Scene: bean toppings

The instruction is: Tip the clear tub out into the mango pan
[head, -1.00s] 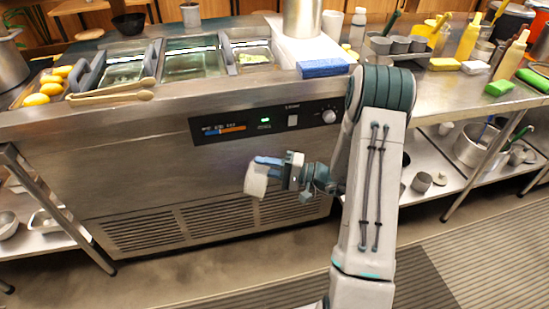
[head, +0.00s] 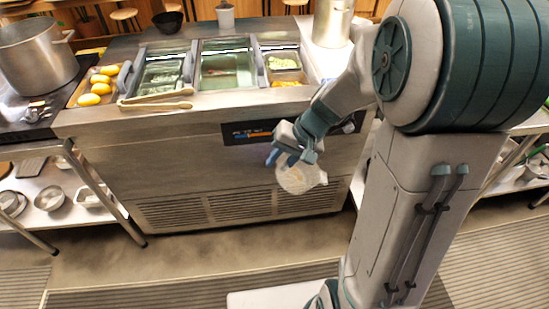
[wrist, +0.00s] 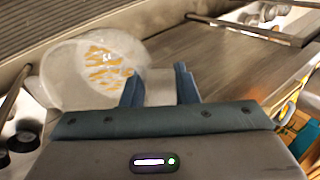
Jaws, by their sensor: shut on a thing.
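The clear tub (head: 302,179) hangs in front of the counter's front panel, below the worktop. In the wrist view the tub (wrist: 62,72) is round and cloudy, with orange pieces inside. My gripper (head: 291,157) is shut on the tub's edge; in the wrist view both fingers of my gripper (wrist: 160,82) stand either side of a pale part of it. The mango pan (head: 301,77), with orange contents, appears to be the front small pan of the right-hand well, partly hidden by my arm. My gripper is below and in front of it.
Behind it is a pan of pale pieces (head: 283,62). Wooden tongs (head: 155,104) lie on the counter's front edge (head: 190,113). A tray of yellow fruit (head: 77,91) and a large pot (head: 38,60) are left. A metal container (head: 331,22) stands behind right.

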